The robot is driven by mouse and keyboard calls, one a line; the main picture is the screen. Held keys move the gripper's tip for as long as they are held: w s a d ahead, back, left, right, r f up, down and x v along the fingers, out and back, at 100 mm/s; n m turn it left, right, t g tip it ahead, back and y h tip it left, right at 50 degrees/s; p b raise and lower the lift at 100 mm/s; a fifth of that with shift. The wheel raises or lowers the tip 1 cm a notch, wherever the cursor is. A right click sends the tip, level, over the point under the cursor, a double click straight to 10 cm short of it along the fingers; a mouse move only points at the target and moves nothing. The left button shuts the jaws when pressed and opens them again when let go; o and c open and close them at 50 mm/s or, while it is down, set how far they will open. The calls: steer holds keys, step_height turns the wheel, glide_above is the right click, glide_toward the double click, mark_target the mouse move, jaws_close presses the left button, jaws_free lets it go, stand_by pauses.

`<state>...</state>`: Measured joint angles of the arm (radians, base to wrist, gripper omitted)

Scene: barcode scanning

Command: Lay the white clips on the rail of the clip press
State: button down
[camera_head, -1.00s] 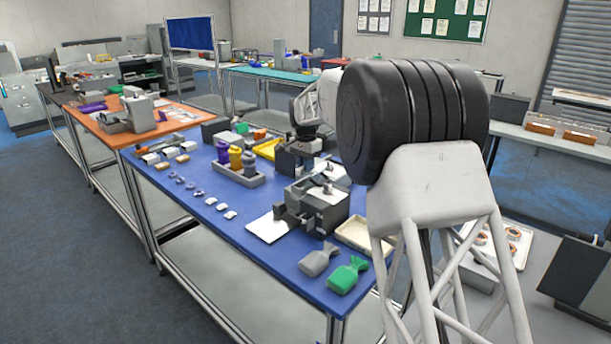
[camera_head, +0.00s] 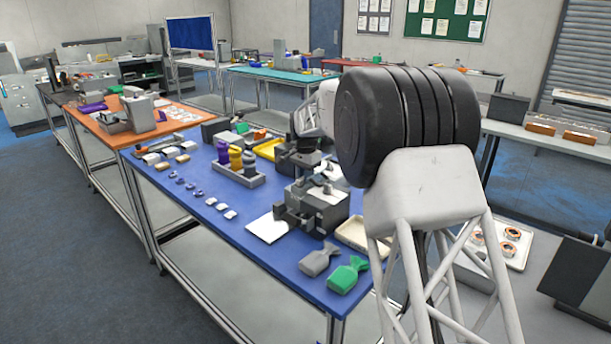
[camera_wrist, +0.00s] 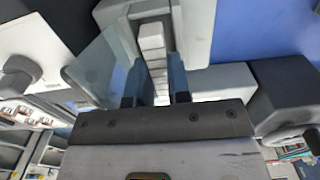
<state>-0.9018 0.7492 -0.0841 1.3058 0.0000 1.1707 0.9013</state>
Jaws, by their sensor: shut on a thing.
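The clip press (camera_head: 312,212) is a grey block machine on the blue table. Several small white clips lie in a row on the table's left side, one of them (camera_head: 230,215) nearest the front. My gripper (camera_head: 308,150) is over the back of the press, small and partly hidden there. In the wrist view my gripper (camera_wrist: 156,88) is shut on a white clip (camera_wrist: 152,42). White ribbed pieces run between its fingers, and I cannot tell where the held clip ends and the rail begins. Grey press parts (camera_wrist: 197,25) surround the fingertips.
A white sheet (camera_head: 267,228) lies left of the press and a cream tray (camera_head: 353,235) right of it. A tray of bottles (camera_head: 237,175) stands behind. The table's left front is clear.

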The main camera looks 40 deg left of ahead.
steer(key=shift+f, duration=0.6)
steer(key=c, duration=1.4)
jaws_free()
steer(key=shift+f, duration=0.1)
steer(key=shift+o, duration=0.2)
steer(key=shift+f, duration=0.1)
steer(key=shift+d, duration=0.1)
step_height(320, 180, up, 14)
steer(key=shift+f, duration=0.1)
